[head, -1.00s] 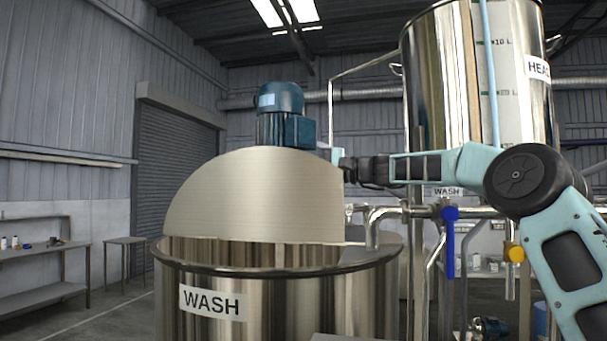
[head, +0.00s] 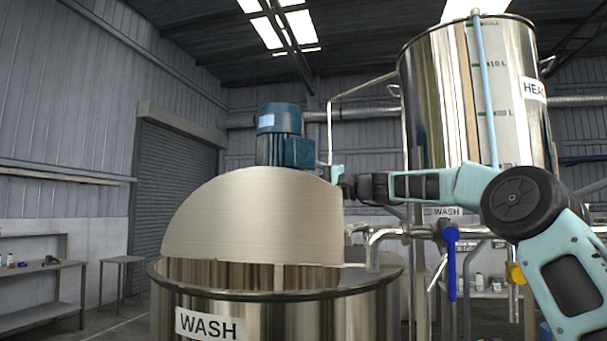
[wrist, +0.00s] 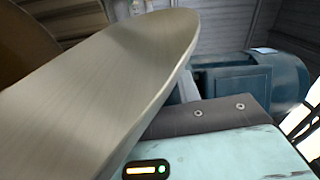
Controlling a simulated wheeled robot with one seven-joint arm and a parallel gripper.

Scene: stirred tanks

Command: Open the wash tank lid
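The wash tank (head: 207,324) is a shiny steel vessel with a dark rim, at the lower middle of the head view. Its half-round metal lid (head: 255,215) stands steeply raised above the rim, and part of the tank mouth shows below it. The lid (wrist: 100,90) also fills the left and middle of the wrist view. My gripper (head: 338,178) is at the lid's right edge, close against it. In the wrist view its dark finger part with two bolts lies right beside the lid. The fingertips are hidden, so I cannot tell whether they grip it.
A blue motor (head: 281,135) stands behind the lid. A tall steel tank (head: 438,100) marked "HEA…" rises at the right. Pipes and a blue-handled valve (head: 451,262) lie below my arm. A bench (head: 40,268) and a small table (head: 122,262) stand at the left.

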